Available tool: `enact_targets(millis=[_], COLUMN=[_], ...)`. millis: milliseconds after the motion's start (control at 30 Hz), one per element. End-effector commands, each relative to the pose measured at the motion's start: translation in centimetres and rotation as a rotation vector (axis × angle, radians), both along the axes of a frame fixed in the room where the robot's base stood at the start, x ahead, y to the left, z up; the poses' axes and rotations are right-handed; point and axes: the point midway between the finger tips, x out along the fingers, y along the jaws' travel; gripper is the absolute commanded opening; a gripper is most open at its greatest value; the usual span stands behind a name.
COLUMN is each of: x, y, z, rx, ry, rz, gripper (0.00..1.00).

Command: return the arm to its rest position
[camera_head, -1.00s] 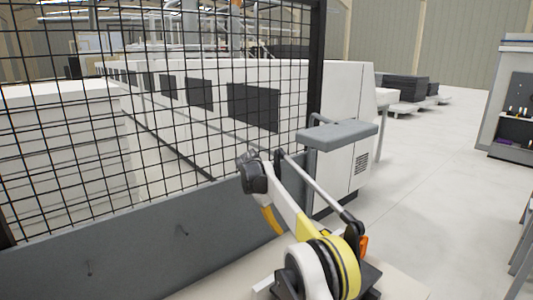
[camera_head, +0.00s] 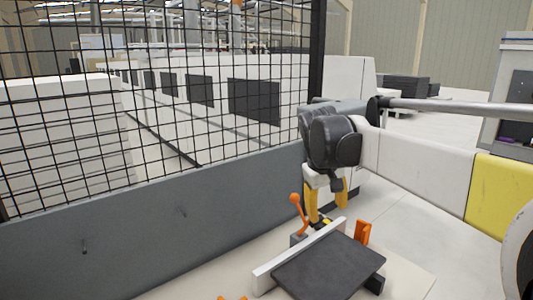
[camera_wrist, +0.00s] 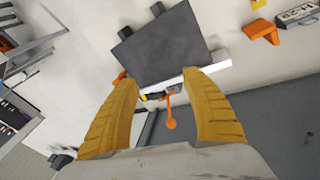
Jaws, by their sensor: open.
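My arm reaches in from the right edge of the head view, with white and yellow links. My gripper (camera_head: 327,208) hangs from a dark wrist joint, its yellow fingers pointing down and apart. It is open and empty. Below it is a fixture with a dark flat plate (camera_head: 325,268), a white bar (camera_head: 298,257) along its edge and an orange ball-ended lever (camera_head: 299,212). In the wrist view my gripper's two fingers (camera_wrist: 157,80) frame the lever (camera_wrist: 170,112) and the white bar, with the dark plate (camera_wrist: 165,45) beyond.
A black mesh fence (camera_head: 150,120) with a grey lower panel (camera_head: 150,240) stands at the left. Behind it is a long white machine (camera_head: 190,115). An orange block (camera_head: 362,232) sits at the fixture's right. Another orange piece (camera_wrist: 260,30) shows at the wrist view's upper right.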

Motion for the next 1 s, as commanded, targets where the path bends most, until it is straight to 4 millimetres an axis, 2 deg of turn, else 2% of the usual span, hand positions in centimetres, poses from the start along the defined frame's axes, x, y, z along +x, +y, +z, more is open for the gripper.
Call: enact_targets(millis=[33, 167, 267, 400, 500, 600, 733, 833, 1000], x=[-2.4, -7.9, -12.3, -18.2, -21.8, -24.4, -26.3, -26.9, -27.0], y=[-0.7, -1.8, -2.5, -3.1, -3.3, -3.4, -3.3, -3.4, -3.3], z=[-0.9, -2.5, -4.6, -8.6, -11.9, -14.7, -17.1, -17.8, -17.8], rx=[0.024, 0.092, 0.145, 0.217, 0.264, 0.301, 0.332, 0.342, 0.344], ry=[-0.025, -0.098, -0.155, -0.236, -0.288, -0.332, -0.368, -0.379, -0.382], rz=[-0.018, -0.061, -0.097, -0.15, -0.185, -0.215, -0.238, -0.248, -0.249], gripper=[0.56, 0.56, 0.56, 0.56, 0.56, 0.56, 0.56, 0.56, 0.56])
